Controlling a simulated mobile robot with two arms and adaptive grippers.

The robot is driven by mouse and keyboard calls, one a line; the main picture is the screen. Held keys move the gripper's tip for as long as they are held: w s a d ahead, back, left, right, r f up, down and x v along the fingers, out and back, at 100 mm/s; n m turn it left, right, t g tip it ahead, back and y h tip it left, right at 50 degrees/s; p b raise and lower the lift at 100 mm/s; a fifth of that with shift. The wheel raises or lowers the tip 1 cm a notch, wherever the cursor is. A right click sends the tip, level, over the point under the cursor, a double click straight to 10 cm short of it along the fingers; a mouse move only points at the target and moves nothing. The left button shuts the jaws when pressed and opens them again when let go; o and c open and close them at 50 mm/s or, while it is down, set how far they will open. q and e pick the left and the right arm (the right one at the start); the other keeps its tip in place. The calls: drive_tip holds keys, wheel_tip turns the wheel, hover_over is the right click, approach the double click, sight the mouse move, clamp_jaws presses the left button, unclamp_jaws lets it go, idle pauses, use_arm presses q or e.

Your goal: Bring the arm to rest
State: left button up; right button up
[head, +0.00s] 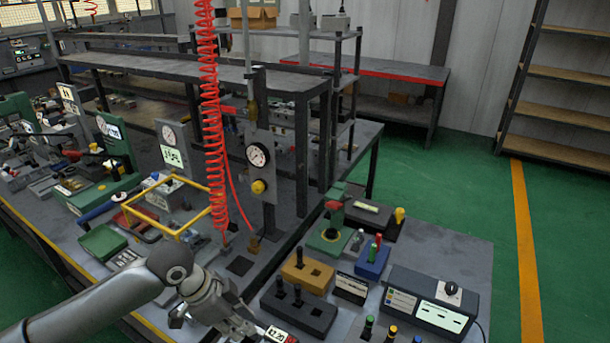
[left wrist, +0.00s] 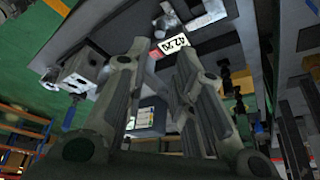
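My left arm (head: 110,298) comes in from the lower left of the head view and reaches over the front of the workbench. My left gripper (head: 235,326) is at its end, near the bottom edge, left of the dark block with black pegs (head: 298,308). In the left wrist view the two fingers of the left gripper (left wrist: 162,58) stand apart with nothing visible held between them. A white label reading about 42.20 (left wrist: 172,44) shows beyond the fingertips. My right gripper is in neither view.
A yellow block (head: 307,271), a grey box with a display (head: 435,300) and a green valve base (head: 328,240) stand right of the gripper. A red coiled hose (head: 212,120) hangs above the bench. A yellow frame (head: 172,233) and green tray (head: 102,243) lie left. Green floor (head: 450,180) is clear.

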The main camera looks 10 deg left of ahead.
use_arm(q)
drive_tip(key=s+d+f+n+t, duration=0.1)
drive_tip(key=s+d+f+n, duration=0.2)
drive_tip(key=s+d+f, duration=0.35)
drive_tip(key=s+a+n+y, duration=0.2)
drive_tip(key=s+a+n, duration=0.15)
drive_tip(key=s, duration=0.25)
drive_tip(key=s+a+n+y, duration=0.2)
drive_tip(key=s+a+n, duration=0.1)
drive_tip(key=s+n, duration=0.3)
wheel_tip(320, 180, down, 29)
drive_tip(key=s+m+b, duration=0.2)
drive_tip(key=s+a+f+g+b, duration=0.2)
drive_tip(key=s+a+f, duration=0.1)
drive_tip(key=s+f, duration=1.3)
wheel_tip(320, 180, down, 2)
drive_tip(key=shift+s+f, duration=0.1)
drive_tip(key=shift+s, duration=0.25)
